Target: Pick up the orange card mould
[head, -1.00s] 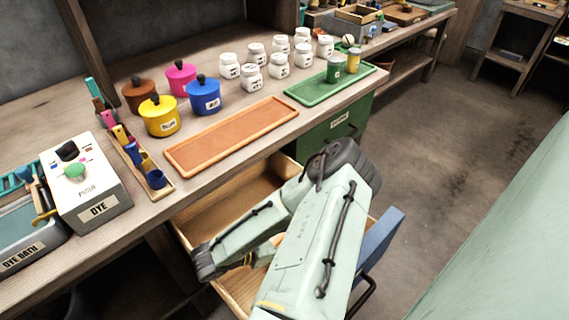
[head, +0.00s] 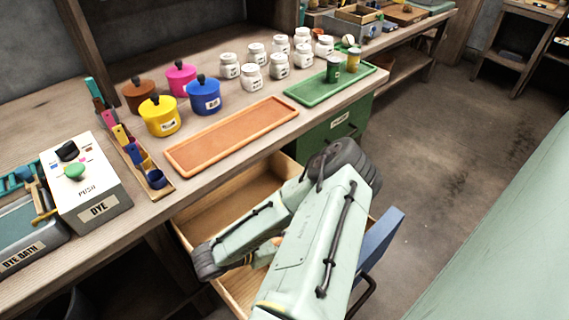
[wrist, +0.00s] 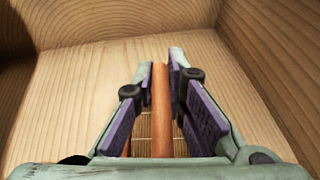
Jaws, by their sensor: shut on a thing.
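In the wrist view, the orange card mould (wrist: 161,110) shows as a narrow orange edge-on strip standing between the two purple-padded fingers. My gripper (wrist: 160,85) is shut on it, inside the wooden drawer (wrist: 130,60). A slatted or ribbed tan surface shows beside the strip, low between the fingers. In the head view, my arm reaches over the open drawer (head: 225,212) and hides the gripper and the mould.
The drawer walls stand close around my gripper. On the bench above are an orange tray (head: 232,136), a green tray (head: 310,91), several lidded coloured pots, white jars and a DYE box (head: 88,190).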

